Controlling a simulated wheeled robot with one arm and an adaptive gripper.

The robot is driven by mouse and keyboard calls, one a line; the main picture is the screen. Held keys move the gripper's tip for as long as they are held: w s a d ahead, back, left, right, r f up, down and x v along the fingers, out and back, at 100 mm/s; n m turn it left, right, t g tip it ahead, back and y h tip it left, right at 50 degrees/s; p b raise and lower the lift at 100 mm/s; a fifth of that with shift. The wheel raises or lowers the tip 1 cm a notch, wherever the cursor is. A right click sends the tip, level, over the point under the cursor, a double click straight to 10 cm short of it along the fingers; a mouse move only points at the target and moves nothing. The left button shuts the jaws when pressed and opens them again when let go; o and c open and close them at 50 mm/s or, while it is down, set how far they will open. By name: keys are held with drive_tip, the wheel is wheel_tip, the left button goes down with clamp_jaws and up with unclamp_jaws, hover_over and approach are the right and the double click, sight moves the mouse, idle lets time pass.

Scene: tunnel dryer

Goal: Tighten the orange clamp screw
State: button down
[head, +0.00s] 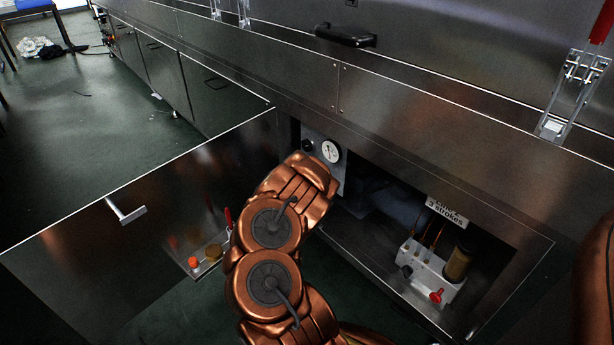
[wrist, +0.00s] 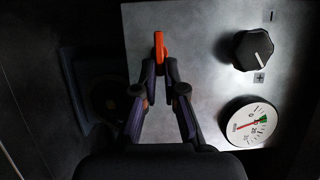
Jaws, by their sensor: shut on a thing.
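The orange clamp screw (wrist: 160,46) shows in the wrist view as a short upright orange bar against a grey panel. My gripper (wrist: 160,68) has its two fingertips closed in on the lower part of the bar, shut on it. The bar's upper part stands clear beyond the fingertips. In the head view my copper arm reaches into the open compartment and hides the gripper and the screw.
Right of the screw on the panel (wrist: 200,40) are a black knob (wrist: 253,50) and a dial gauge (wrist: 250,122). In the head view the open door (head: 150,235) lies left of my arm. A pump unit (head: 430,270) with a red handle (head: 437,295) stands right.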

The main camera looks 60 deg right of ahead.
drive_tip(key=shift+s+d, duration=0.1)
drive_tip(key=c, duration=1.3)
unclamp_jaws()
drive_tip(key=shift+o, duration=0.2)
drive_tip(key=a, duration=0.7)
drive_tip(key=shift+s+a, duration=0.3)
drive_tip(key=shift+s, duration=0.1)
